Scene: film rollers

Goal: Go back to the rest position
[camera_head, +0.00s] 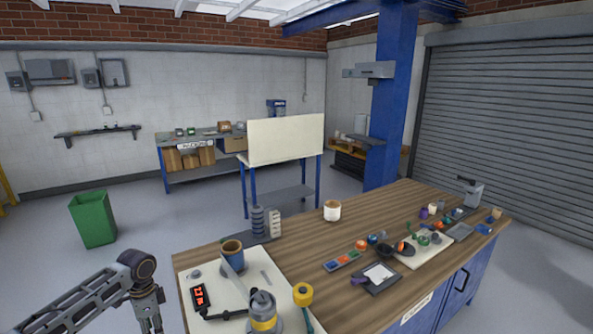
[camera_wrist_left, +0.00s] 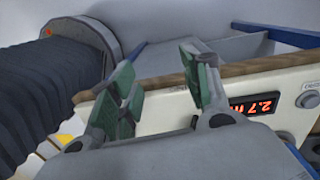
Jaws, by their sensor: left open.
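My left arm comes in at the lower left in the head view, and its gripper (camera_head: 148,312) hangs off the left side of the wooden workbench (camera_head: 300,262), partly cut by the frame edge. In the left wrist view the left gripper (camera_wrist_left: 158,65) has its two green-padded fingers spread apart with nothing between them. Beyond the fingers is the pale board (camera_wrist_left: 165,100) with a red digital display (camera_wrist_left: 252,103). My right gripper is not in view.
On the workbench are a blue cup (camera_head: 232,255), a yellow roll (camera_head: 303,294), a grey-and-yellow device (camera_head: 263,311), a white cup (camera_head: 332,210) and several small parts at the right. A green bin (camera_head: 93,219) stands on the floor at left. The floor between is clear.

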